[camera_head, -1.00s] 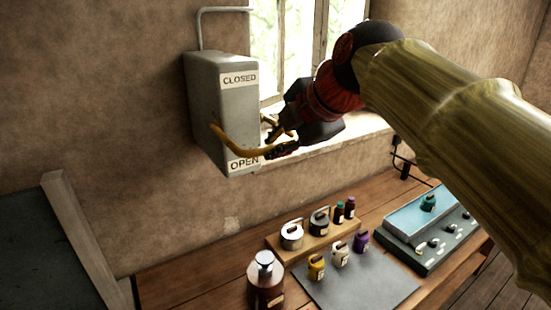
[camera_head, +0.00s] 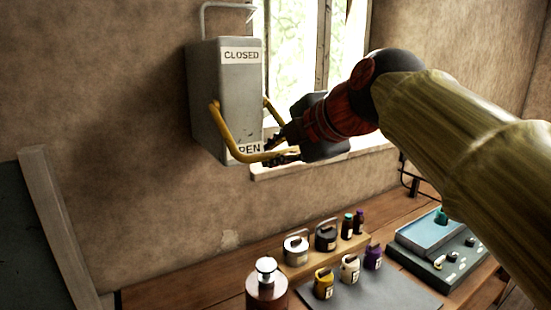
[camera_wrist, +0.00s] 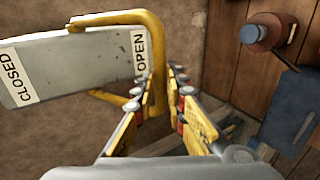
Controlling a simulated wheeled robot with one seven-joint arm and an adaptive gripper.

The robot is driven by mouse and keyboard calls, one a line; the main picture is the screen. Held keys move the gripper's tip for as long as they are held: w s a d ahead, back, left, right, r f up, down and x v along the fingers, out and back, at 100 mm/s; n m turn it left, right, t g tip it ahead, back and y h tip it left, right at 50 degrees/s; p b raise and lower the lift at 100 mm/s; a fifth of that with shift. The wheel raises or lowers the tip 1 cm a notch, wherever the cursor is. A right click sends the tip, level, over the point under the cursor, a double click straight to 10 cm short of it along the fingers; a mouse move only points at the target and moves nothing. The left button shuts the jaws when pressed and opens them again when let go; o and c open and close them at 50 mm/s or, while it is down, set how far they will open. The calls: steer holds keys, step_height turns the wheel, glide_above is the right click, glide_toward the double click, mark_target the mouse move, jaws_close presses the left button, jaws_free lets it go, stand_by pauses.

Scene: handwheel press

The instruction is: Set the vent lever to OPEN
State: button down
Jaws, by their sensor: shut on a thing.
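The vent box (camera_head: 236,90) is a grey metal case on the wall, with a CLOSED label (camera_head: 241,56) at the top and an OPEN label (camera_head: 248,149) at the bottom. A yellow U-shaped vent lever (camera_head: 226,133) wraps around it and slopes down to the OPEN label, covering part of the lettering. My gripper (camera_head: 288,150) is shut on the lever's crossbar, in front of the box's lower right. In the wrist view the lever (camera_wrist: 158,45) passes between the fingers (camera_wrist: 162,105), beside the OPEN label (camera_wrist: 139,54).
A window (camera_head: 305,50) with a sill is behind my gripper. Below, a wooden bench holds a brown bottle (camera_head: 266,288), small weights and bottles on a stand (camera_head: 300,262), a grey mat (camera_head: 400,290) with coloured jars, and a blue-topped device (camera_head: 435,235). The wall left of the box is bare.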

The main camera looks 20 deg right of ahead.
steer(key=shift+w+f+b, duration=0.3)
steer(key=shift+f+b, duration=0.3)
steer(key=shift+f, duration=0.4)
steer(key=shift+w+f+b, duration=0.25)
steer(key=shift+f+b, duration=0.35)
steer(key=shift+f, duration=0.35)
steer(key=c, duration=2.1)
jaws_free()
steer(key=shift+s, duration=0.15)
steer(key=shift+o, duration=1.3)
steer(key=shift+w, duration=0.2)
steer(key=shift+o, duration=0.2)
steer(key=shift+r, duration=0.15)
steer(key=shift+s+a+r, duration=0.1)
steer(key=shift+r, duration=0.25)
